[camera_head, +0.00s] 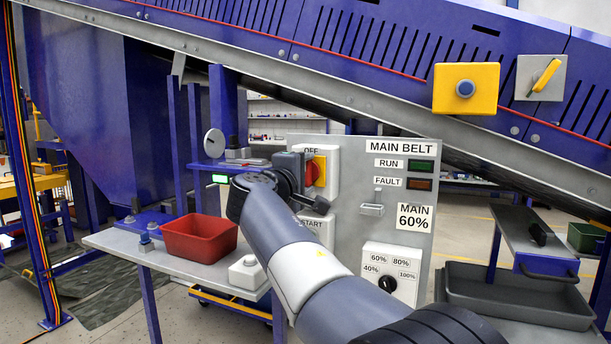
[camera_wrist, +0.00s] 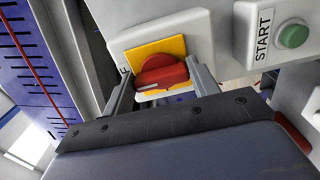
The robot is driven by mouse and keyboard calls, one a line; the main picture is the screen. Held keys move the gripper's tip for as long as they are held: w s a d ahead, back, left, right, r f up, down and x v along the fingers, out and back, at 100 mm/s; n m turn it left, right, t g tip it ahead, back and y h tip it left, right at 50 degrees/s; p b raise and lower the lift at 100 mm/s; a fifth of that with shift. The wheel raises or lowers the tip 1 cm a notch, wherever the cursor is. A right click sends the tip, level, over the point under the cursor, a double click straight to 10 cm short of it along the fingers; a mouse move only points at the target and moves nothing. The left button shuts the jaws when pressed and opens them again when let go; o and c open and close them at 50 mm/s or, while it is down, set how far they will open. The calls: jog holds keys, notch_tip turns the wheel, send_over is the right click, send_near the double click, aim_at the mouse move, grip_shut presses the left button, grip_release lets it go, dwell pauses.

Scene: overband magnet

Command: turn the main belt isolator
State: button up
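The main belt isolator is a red rotary knob (camera_head: 311,174) on a yellow plate (camera_head: 321,165), on a light grey box under an "OFF" label. In the wrist view the red knob (camera_wrist: 165,76) sits on its yellow plate (camera_wrist: 143,53). The knob's grip bar lies roughly across the picture, with a pale mark at its left end. My gripper (camera_wrist: 160,69) is open, with one finger on each side of the knob, close to the bar's ends. I cannot tell whether either finger touches it. In the head view my gripper (camera_head: 301,171) partly hides the box and knob.
A green START button (camera_wrist: 293,36) is right of the isolator in the wrist view. The grey panel (camera_head: 350,225) also carries RUN and FAULT lamps and a percent dial (camera_head: 387,284). A red bin (camera_head: 199,238) stands on the bench to the left. A conveyor runs overhead.

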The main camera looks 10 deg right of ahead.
jog(key=o, duration=0.4)
jog(key=shift+o, duration=0.2)
jog(key=v, duration=1.1)
jog(key=shift+b, duration=0.3)
jog(key=shift+w+d, duration=0.15)
jog(key=x, duration=1.1)
jog(key=shift+p, duration=0.3)
jog(key=shift+s+a+f, duration=0.1)
jog(key=shift+s+a, duration=0.1)
